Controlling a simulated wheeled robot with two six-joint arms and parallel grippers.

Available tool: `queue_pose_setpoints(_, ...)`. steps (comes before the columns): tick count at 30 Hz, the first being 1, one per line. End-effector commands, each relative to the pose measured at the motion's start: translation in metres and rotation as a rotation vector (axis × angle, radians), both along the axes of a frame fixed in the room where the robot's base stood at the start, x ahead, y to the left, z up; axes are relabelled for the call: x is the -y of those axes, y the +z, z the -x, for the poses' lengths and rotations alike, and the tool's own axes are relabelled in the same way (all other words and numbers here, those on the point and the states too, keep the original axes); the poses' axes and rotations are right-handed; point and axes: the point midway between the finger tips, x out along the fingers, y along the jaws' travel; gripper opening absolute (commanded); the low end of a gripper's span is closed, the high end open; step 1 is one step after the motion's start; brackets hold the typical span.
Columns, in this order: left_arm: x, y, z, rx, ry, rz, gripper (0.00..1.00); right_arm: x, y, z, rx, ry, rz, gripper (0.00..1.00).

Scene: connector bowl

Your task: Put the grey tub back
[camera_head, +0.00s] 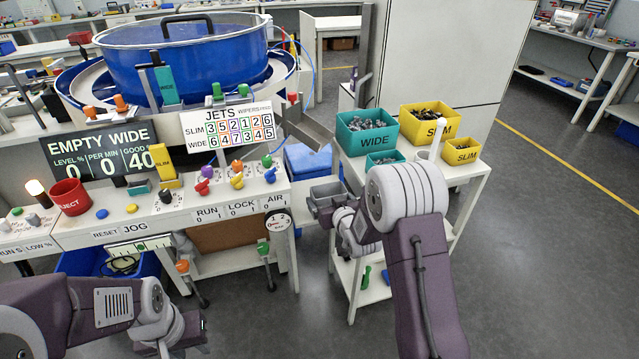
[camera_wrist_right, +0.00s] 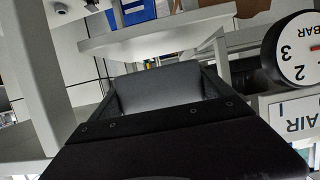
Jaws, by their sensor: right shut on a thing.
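The grey tub (camera_head: 322,192) is in the gap between the machine bench and the white trolley in the head view. My right gripper (camera_head: 338,208) is shut on the tub, and my arm partly covers it. In the right wrist view the tub (camera_wrist_right: 155,88) shows just beyond my dark gripper (camera_wrist_right: 165,130), and its inside looks empty. My left gripper (camera_head: 190,335) is low at the bottom left, away from the tub; its jaws do not show clearly.
The white trolley (camera_head: 470,185) carries teal WIDE bins (camera_head: 366,142) and yellow SLIM bins (camera_head: 428,128) with small parts. The bench's air gauge (camera_head: 278,221) is close left of the tub. A blue crate (camera_head: 307,160) stands behind it. The floor at right is clear.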

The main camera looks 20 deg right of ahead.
Motion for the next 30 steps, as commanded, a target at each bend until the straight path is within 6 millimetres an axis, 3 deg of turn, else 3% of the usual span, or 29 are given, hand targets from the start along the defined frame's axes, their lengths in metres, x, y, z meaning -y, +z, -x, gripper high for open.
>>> queue_pose_setpoints(3, 0.000, -0.006, 0.001, -0.002, 0.000, 0.000, 0.36, -0.002, -0.004, -0.039, 0.001, 0.001, 0.001, 0.48)
queue_pose_setpoints(9, 0.000, -0.009, 0.001, -0.002, 0.000, 0.000, 0.36, -0.003, -0.004, -0.079, -0.001, 0.001, 0.000, 0.48)
queue_pose_setpoints(17, 0.000, -0.010, 0.001, -0.002, 0.000, 0.000, 0.36, -0.003, -0.004, -0.090, -0.002, 0.000, 0.000, 0.48)
queue_pose_setpoints(23, 0.000, -0.024, 0.001, -0.002, 0.000, 0.000, 0.36, -0.003, -0.040, -0.091, -0.005, 0.000, -0.001, 0.48)
queue_pose_setpoints(30, 0.000, -0.022, 0.001, -0.002, 0.000, 0.000, 0.36, -0.003, -0.038, -0.092, -0.002, 0.000, 0.000, 0.48)
